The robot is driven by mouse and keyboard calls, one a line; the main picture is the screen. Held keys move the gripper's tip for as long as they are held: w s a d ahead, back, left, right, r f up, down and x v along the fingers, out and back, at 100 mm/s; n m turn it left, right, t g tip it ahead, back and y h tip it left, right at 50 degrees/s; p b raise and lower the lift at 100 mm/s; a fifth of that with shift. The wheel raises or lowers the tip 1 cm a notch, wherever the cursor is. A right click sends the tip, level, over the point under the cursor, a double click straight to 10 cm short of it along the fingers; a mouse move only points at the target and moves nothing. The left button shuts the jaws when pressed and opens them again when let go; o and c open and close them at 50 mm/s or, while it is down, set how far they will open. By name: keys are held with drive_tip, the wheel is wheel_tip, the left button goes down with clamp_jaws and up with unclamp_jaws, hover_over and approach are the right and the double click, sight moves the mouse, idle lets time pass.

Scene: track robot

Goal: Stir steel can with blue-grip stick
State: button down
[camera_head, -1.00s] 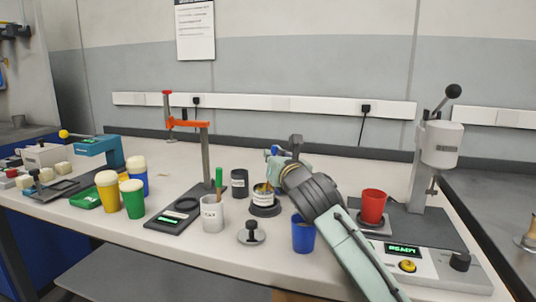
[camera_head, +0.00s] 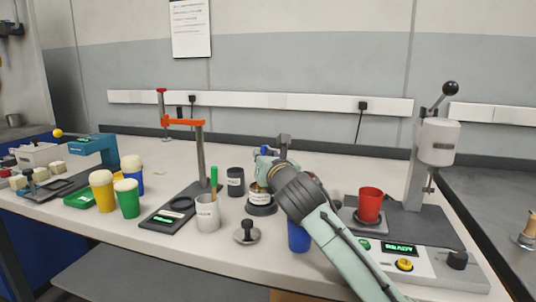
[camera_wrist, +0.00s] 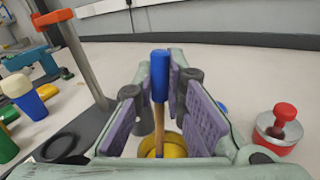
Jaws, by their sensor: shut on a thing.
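The steel can (camera_head: 252,188) stands on a round black base (camera_head: 262,207) mid-bench, partly hidden behind my arm. In the wrist view its round opening with yellow inside (camera_wrist: 172,150) shows between and below my fingers. My gripper (camera_wrist: 160,95) is shut on the blue-grip stick, with a purple pad on each side. The stick's blue grip (camera_wrist: 160,72) points up and its wooden shaft (camera_wrist: 159,128) runs down toward the yellow opening. The shaft's lower end is hard to see, so I cannot tell how deep it reaches.
A dark jar (camera_head: 236,182) stands close behind the can. A grey cup (camera_head: 207,214) with a green-handled tool, a black-knobbed weight (camera_head: 246,232) and a blue cup (camera_head: 298,238) are nearby. A red cup (camera_head: 369,204) sits at the press on the right.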

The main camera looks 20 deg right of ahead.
drive_tip(key=shift+s+d+f, duration=0.1)
drive_tip(key=shift+d+f, duration=0.1)
drive_tip(key=shift+d, duration=0.35)
wheel_tip(320, 180, up, 6)
drive_tip(key=d+p, duration=0.1)
drive_tip(key=p, duration=0.4)
drive_tip(key=shift+w+r, duration=0.2)
drive_tip(key=shift+r+p, duration=0.1)
drive_tip(key=shift+p, duration=0.2)
idle(0.4)
